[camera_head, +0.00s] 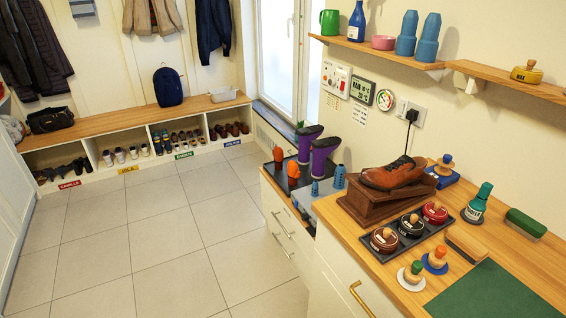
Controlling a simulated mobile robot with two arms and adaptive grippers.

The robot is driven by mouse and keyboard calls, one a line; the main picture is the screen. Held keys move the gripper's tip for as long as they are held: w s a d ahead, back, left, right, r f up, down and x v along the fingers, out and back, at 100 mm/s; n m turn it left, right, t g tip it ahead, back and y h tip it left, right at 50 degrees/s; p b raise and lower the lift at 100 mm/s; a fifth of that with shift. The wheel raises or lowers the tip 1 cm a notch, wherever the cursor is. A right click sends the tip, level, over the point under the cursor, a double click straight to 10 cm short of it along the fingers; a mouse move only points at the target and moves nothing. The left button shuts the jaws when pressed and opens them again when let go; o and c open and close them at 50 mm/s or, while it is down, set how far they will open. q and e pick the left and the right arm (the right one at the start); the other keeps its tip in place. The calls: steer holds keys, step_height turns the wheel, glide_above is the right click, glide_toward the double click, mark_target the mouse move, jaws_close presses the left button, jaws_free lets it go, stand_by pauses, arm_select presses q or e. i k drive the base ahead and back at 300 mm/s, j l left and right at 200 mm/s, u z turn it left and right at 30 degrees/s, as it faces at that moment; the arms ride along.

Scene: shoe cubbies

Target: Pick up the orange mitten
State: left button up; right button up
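Two small orange shapes that look like mittens stand at the far left end of the counter unit, on a dark surface (264,167). One orange mitten (278,158) is farther back and the other orange mitten (293,171) is nearer and slightly right. They are small in the picture, so their fine shape is hard to tell. Neither of my grippers shows in the head view.
Two purple boot-like things (322,156) stand just right of the mittens, with small blue items (338,177) in front. A brown shoe (393,174) sits on a wooden stand (372,206). Polish tins fill a dark tray (402,246). The tiled floor (165,238) is clear.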

mark_target(292, 173)
steer(key=z, duration=0.65)
steer(key=i+j+z, duration=0.3)
steer(key=j+z, duration=0.15)
steer(key=j, duration=0.2)
steer(key=i+j+z, duration=0.2)
steer(key=j, duration=0.15)
steer(key=j+z, duration=0.25)
steer(key=i+j+z, duration=0.2)
steer(key=j, duration=0.3)
steer(key=k, duration=0.1)
